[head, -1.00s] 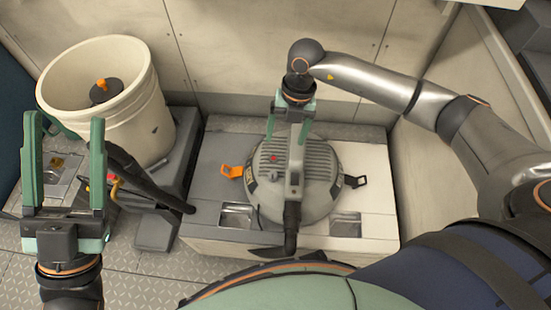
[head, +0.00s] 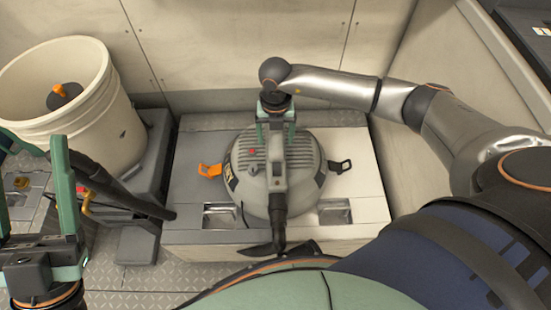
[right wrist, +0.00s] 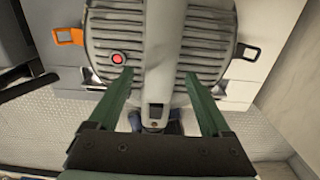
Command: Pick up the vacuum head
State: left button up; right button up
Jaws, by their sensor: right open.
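The vacuum head (head: 246,176) is a grey ribbed dome with a raised lengthwise handle, a red button, an orange latch on the left and a black latch on the right. It sits on a pale locker top (head: 185,183) in the head view. A dark hose or nozzle runs from its near end. My right gripper (head: 276,140) is above its far part, open. In the right wrist view, the open fingers (right wrist: 157,78) lie on either side of the handle (right wrist: 158,45); contact cannot be told. My left gripper (head: 35,185) is open and empty at the left edge.
A cream bucket (head: 100,130) holding a dark object with an orange top (head: 62,96) stands at the left. A black tube (head: 120,190) reaches toward the locker's left edge. Pale walls close off the back and right. Patterned floor (head: 140,280) shows in front.

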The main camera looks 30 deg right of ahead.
notch_tip(320, 180, down, 2)
jog(key=shift+f, duration=0.15)
grip_shut()
dwell(0.6)
dwell(0.6)
jog(key=shift+w+r, duration=0.15)
jog(key=shift+r, duration=0.1)
